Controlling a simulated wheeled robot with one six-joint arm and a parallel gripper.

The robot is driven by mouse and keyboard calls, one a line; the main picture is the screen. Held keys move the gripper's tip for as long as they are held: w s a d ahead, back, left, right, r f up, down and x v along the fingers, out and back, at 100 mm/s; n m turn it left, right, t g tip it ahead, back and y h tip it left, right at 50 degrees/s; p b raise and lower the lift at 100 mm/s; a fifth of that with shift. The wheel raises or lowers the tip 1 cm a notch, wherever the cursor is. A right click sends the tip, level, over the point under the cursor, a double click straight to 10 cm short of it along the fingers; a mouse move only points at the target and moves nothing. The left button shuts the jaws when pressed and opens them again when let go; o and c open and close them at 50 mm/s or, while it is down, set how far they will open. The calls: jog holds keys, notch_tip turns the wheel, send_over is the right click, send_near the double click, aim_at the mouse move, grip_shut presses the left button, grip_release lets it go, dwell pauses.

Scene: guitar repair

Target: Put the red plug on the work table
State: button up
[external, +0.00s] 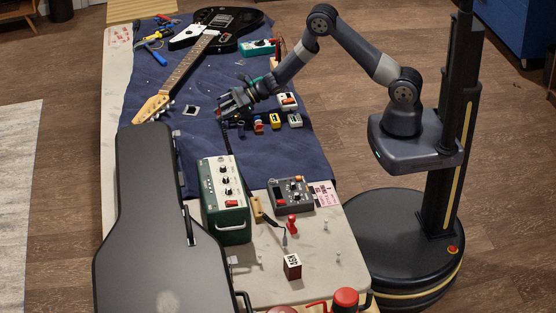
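The work table (319,238) has a pale top, and a dark blue cloth (160,85) covers much of it. My gripper (229,106) is low over the cloth, near the middle. A small red patch shows at its fingertips; it may be the red plug, but it is too small to tell whether the fingers hold it. Several small coloured pieces, red, yellow and blue, lie just right of and below the gripper, among them a yellow block (275,121). A red knobbed piece (292,223) stands on the bare table at the front.
A black case (150,235) is at the front left. A green amplifier (224,205), a grey box (290,195) and a dark red box (292,267) stand in front. Bare table lies right of these.

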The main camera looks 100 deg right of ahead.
jog(key=shift+r, duration=0.2)
jog(key=v, duration=1.2)
jog(key=shift+b, duration=0.35)
